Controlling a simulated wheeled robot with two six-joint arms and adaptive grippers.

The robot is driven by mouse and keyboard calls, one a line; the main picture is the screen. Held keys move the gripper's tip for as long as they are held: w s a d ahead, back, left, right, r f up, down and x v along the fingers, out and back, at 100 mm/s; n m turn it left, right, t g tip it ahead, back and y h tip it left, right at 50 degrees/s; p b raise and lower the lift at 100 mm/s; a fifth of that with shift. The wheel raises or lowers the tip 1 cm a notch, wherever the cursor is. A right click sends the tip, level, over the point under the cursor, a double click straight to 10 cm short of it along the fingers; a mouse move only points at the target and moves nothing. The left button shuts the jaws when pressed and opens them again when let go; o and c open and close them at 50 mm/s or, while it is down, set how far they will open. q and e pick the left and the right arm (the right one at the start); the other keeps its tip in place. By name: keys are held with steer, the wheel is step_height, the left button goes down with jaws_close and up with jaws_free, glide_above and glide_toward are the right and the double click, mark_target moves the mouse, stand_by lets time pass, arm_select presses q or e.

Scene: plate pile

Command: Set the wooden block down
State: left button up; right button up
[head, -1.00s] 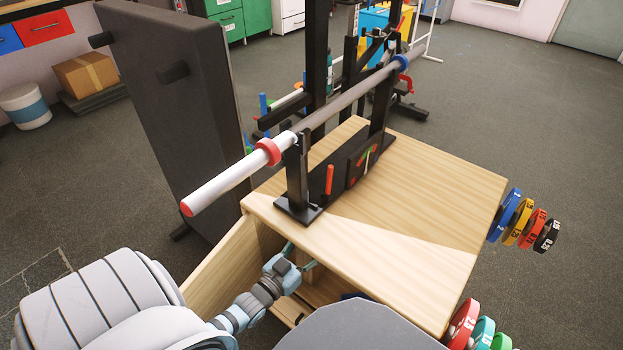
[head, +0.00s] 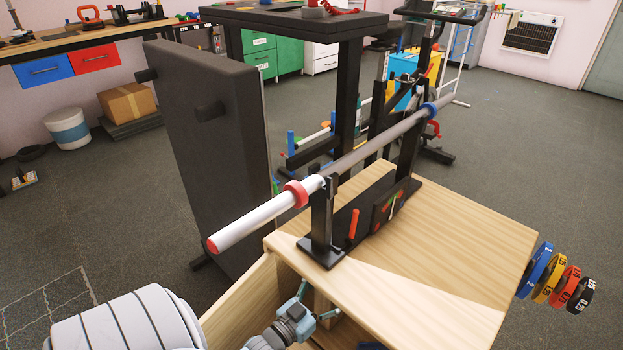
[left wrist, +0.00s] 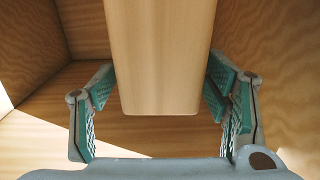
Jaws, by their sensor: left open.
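The wooden block (left wrist: 160,60) is pale and smooth-sided in the left wrist view, coming down from the top edge to the middle. My left gripper (left wrist: 160,92) is open, with one teal-padded finger on each side of the block and a gap on both sides. In the head view my left gripper (head: 319,303) is inside the open front of the wooden cabinet (head: 440,255), under its top. The block is mostly hidden there by the cabinet top and the gripper. I cannot tell what its far end rests on. My right gripper is not in view.
A barbell (head: 255,222) lies on black stands (head: 322,225) on the cabinet top. A dark upright pad (head: 215,150) stands at the left. Coloured weight discs (head: 556,278) hang at the cabinet's right side. Cabinet walls and roof closely surround the gripper.

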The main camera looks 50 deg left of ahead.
arm_select(q)
steer(key=s+p, duration=0.2)
steer(key=s, duration=0.9)
steer(key=s+d+f+g, duration=0.2)
steer(key=s+f+g, duration=0.1)
steer(key=f, duration=0.4)
steer(key=s+d+f+g, duration=0.3)
steer(key=s+f+g, duration=0.1)
steer(key=f+g, duration=0.2)
steer(key=s+d+f+g, duration=0.2)
steer(key=s+f+g, duration=0.2)
steer(key=f, duration=0.5)
steer(key=shift+d+g, duration=0.35)
steer(key=shift+g, duration=0.35)
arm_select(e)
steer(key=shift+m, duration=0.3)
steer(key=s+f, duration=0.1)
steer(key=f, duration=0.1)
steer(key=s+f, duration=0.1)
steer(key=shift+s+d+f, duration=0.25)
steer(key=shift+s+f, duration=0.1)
